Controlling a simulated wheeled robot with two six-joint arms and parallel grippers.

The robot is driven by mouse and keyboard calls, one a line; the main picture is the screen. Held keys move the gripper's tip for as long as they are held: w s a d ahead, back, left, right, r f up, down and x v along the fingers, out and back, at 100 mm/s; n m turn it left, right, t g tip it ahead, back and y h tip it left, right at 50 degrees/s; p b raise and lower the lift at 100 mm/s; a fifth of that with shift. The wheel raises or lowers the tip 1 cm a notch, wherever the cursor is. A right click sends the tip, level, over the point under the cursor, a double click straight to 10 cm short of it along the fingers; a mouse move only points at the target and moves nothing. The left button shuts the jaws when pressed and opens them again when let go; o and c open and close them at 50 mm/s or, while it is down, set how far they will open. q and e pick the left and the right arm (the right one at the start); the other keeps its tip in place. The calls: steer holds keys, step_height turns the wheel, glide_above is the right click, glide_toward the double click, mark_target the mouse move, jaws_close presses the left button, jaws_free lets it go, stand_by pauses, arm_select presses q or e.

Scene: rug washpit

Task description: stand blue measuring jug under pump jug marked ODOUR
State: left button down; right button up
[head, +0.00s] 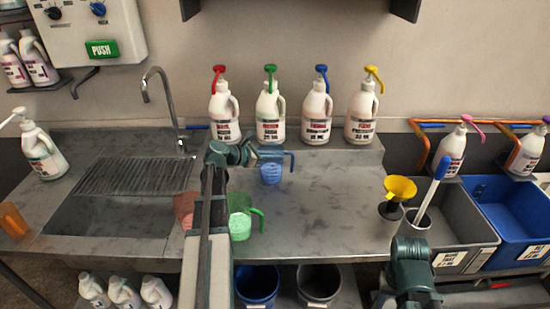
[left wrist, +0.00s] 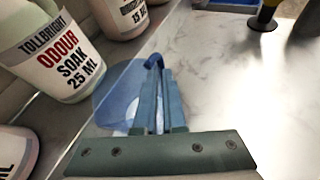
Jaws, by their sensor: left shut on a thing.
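The pump jug marked ODOUR (left wrist: 62,58) stands upright at left in the left wrist view. In the head view it appears to be the white jug with the green pump (head: 270,112), in the back row. The blue measuring jug (head: 271,173) is in front of it, below the green pump's spout. My left gripper (head: 275,155) is shut on the jug's handle; the translucent body also shows in the left wrist view (left wrist: 112,95), partly behind the fingers. I cannot tell whether the jug's base touches the worktop. My right gripper is not visible; only my right arm's links show.
Jugs with red (head: 224,112), blue (head: 316,112) and yellow (head: 361,112) pumps share the row. A green measuring jug (head: 240,225) and a reddish one (head: 184,208) stand near my left arm. A yellow funnel (head: 400,188) is right. The worktop's middle right is clear.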

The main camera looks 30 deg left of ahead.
arm_select(q)
steer(key=c, duration=1)
jaws_free()
steer(key=shift+r+p, duration=0.25)
steer(key=shift+p, duration=0.1)
steer(key=p+v, duration=0.4)
steer(key=v, duration=0.8)
steer(key=shift+f, duration=0.15)
